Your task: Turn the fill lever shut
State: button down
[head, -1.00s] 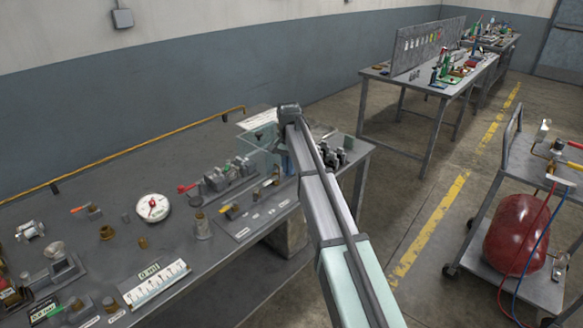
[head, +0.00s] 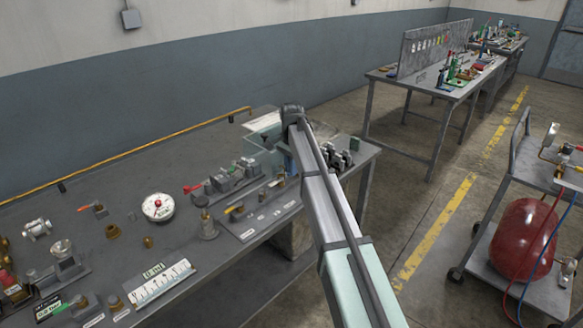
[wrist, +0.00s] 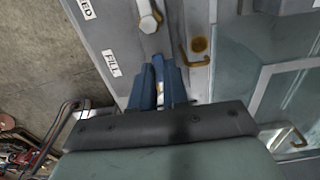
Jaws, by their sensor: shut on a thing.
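In the wrist view the FILL label (wrist: 111,62) is on a grey plate, left of my gripper (wrist: 160,70). My gripper's two dark blue fingers are closed around a narrow, lighter blue piece (wrist: 158,64), seemingly the fill lever's handle. The fingers hide most of it, so its exact angle cannot be told. A pale hex fitting with a brass edge (wrist: 148,22) sits just beyond the fingertips. In the head view my arm covers the gripper and the lever at the bench's far right end.
A clear box (wrist: 285,95) with a brass handle stands close on the right in the wrist view. In the head view a yellow lever (head: 234,209) and a round gauge (head: 158,207) are on the bench. A cart with a red tank (head: 522,240) stands at right.

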jog(key=c, duration=1.1)
grip_release()
jog(key=n, duration=0.2)
jog(key=s+d+n, duration=0.1)
jog(key=n, duration=0.1)
jog(key=shift+d+n, duration=0.15)
jog(key=shift+n, duration=0.15)
jog(key=n, duration=0.1)
jog(key=d+n, duration=0.1)
jog(key=n, duration=0.2)
jog(key=shift+s+d+n, duration=0.1)
jog(key=shift+d+n, duration=0.2)
jog(key=shift+d, duration=0.05)
notch_tip(320, 180, up, 14)
jog(key=shift+n+g+h, duration=0.6)
jog(key=shift+n+h, duration=0.1)
jog(key=s+d+f, duration=0.3)
jog(key=s+f, duration=0.3)
jog(key=f, duration=0.4)
jog(key=s+d+f, duration=0.3)
jog(key=s+f, duration=0.4)
jog(key=f, duration=0.4)
jog(key=s+d+f, duration=0.3)
jog(key=s+f, duration=0.4)
jog(key=f, duration=0.4)
jog(key=shift+s+d+f, duration=0.15)
jog(key=shift+s+f, duration=0.1)
